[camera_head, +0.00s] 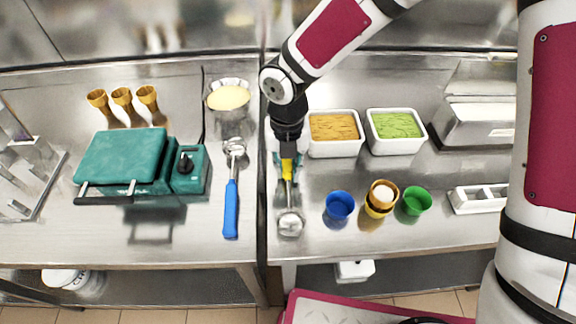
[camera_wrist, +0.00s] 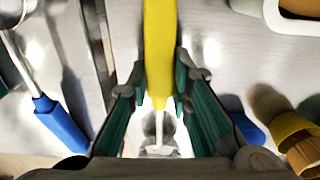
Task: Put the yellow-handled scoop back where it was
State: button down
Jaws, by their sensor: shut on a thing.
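The yellow-handled scoop (camera_head: 289,195) is at the left part of the right-hand steel counter, its metal bowl toward the front edge. My gripper (camera_head: 287,160) is over its handle and shut on it. In the wrist view the yellow handle (camera_wrist: 159,50) runs between the two green-padded fingers of my gripper (camera_wrist: 160,105), and the metal end shows beyond, partly hidden. I cannot tell whether the scoop touches the counter. A blue-handled scoop (camera_head: 231,200) lies on the left-hand counter; its handle also shows in the wrist view (camera_wrist: 60,125).
Blue (camera_head: 340,205) and green (camera_head: 415,201) cups flank a yellow-brown cup (camera_head: 381,198) right of the scoop. Two white tubs, orange-filled (camera_head: 334,146) and green-filled (camera_head: 397,152), stand behind. A teal waffle-iron-like appliance (camera_head: 124,158) stands left. A seam separates the counters.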

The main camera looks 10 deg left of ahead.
aim_at(288, 167)
jog(key=shift+f, duration=0.15)
jog(key=c, duration=1.5)
grip_release()
jog(key=shift+o, duration=0.2)
notch_tip(288, 167, up, 12)
jog(key=shift+w+r, duration=0.1)
jog(key=shift+r, duration=0.1)
